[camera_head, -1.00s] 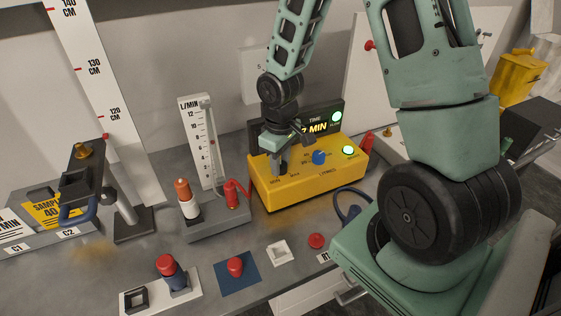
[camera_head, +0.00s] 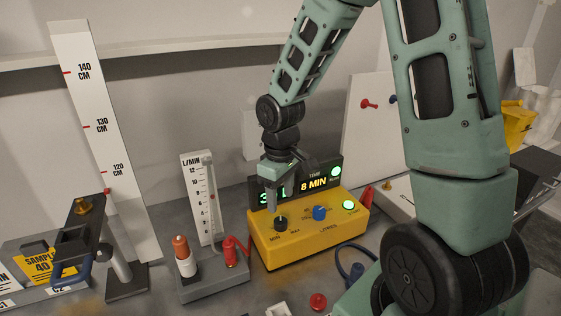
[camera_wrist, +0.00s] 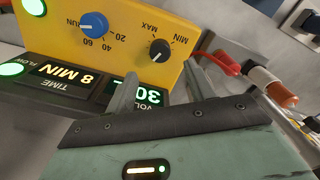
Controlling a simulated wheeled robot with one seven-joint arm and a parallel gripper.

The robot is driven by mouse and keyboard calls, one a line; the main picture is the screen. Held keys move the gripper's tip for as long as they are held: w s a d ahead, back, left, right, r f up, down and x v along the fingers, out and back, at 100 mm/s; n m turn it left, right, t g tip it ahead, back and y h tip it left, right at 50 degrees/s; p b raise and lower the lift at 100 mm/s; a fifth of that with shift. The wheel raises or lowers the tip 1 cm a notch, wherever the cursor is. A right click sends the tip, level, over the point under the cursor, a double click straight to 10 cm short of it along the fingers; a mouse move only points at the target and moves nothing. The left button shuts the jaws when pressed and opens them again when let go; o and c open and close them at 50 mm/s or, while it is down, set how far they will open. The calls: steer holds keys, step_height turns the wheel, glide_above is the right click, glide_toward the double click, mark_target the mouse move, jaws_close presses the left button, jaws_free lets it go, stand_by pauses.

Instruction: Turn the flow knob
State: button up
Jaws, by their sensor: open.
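The flow knob (camera_head: 280,221) is a small black dial between MIN and MAX on the left front of the yellow box (camera_head: 305,250). It is uncovered in the wrist view (camera_wrist: 159,50), with a pale pointer mark on its face. My gripper (camera_head: 271,205) points down just above and behind the knob, in front of the display. In the wrist view my gripper (camera_wrist: 161,72) has its two fingers apart, with nothing between them, and their tips are clear of the knob.
A blue knob (camera_head: 319,213) and a lit green button (camera_head: 348,205) sit right of the flow knob. The display (camera_head: 314,184) reads 8 MIN. An L/MIN scale (camera_head: 202,195) and a grey base with red and orange fittings (camera_head: 211,280) stand left of the box.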

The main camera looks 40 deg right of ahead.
step_height(320, 180, up, 10)
stand_by(0.3)
stand_by(0.4)
steer(key=s+a+f+n+b, duration=0.1)
steer(key=s+a, duration=0.2)
steer(key=a, duration=0.4)
steer(key=s+a+f+n+b, duration=0.1)
steer(key=s+a+f, duration=0.15)
steer(key=a, duration=0.45)
steer(key=s+a+f+n+b, duration=0.1)
steer(key=s+a+f+n, duration=0.1)
steer(key=s+a, duration=0.7)
steer(key=s, duration=0.4)
steer(key=shift+f+n+y, duration=0.2)
steer(key=shift+n+y, duration=0.1)
steer(key=shift+w, duration=0.1)
stand_by(2.2)
